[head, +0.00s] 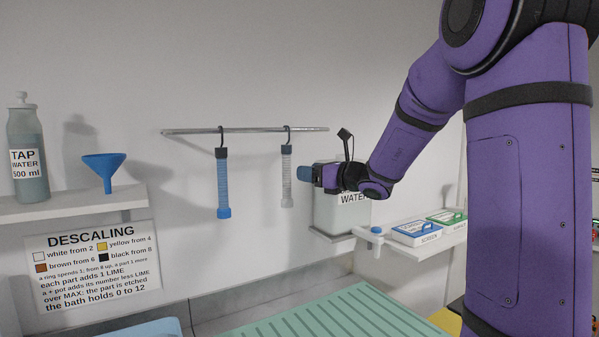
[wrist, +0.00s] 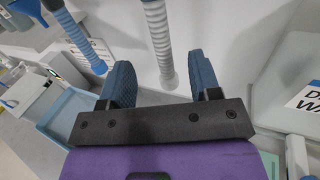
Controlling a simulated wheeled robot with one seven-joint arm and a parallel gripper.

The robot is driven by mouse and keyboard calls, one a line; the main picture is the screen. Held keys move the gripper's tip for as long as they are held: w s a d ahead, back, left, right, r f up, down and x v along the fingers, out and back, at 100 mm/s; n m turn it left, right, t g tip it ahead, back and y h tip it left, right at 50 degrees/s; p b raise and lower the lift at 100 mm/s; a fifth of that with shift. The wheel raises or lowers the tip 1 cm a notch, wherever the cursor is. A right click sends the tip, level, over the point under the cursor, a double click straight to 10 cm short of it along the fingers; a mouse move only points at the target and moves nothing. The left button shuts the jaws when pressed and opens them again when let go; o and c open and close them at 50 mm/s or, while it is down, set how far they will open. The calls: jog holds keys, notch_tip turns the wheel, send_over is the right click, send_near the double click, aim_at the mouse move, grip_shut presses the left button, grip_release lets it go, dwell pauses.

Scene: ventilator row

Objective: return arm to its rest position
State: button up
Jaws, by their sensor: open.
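My purple arm reaches in from the right in the head view. My gripper (head: 305,173) is in front of the water container (head: 329,212), near the hanging white tube (head: 287,178). In the wrist view my gripper (wrist: 163,82) has its two blue fingers apart with nothing held between them. The white tube (wrist: 158,40) hangs beyond the fingers, and I cannot tell whether it touches them. The blue tube (wrist: 76,40) hangs to the left of the fingers. Part of the water container is hidden behind my gripper and wrist.
A rail (head: 245,130) on the wall carries both tubes. A left shelf (head: 75,206) holds a tap water bottle (head: 28,150) and a blue funnel (head: 104,170). A right shelf (head: 400,252) holds blue and green boxes. A green ribbed mat (head: 335,320) lies below, bare where visible.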

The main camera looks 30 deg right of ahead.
jog(key=s+a+f+n+g+y, duration=0.1)
jog(key=s+a+f+n+g, duration=0.2)
jog(key=s+a+n+g, duration=1.1)
jog(key=s+f+n+t+h, duration=0.1)
jog(key=s+n+h, duration=0.3)
jog(key=s+n, duration=0.4)
jog(key=s+f+n+t+h, duration=0.1)
jog(key=s+f+n+h, duration=0.2)
jog(key=s+n, duration=0.6)
jog(key=shift+s+d+f+n+t+h, duration=0.3)
jog(key=shift+s+f+h, duration=0.1)
jog(key=shift+s, duration=0.85)
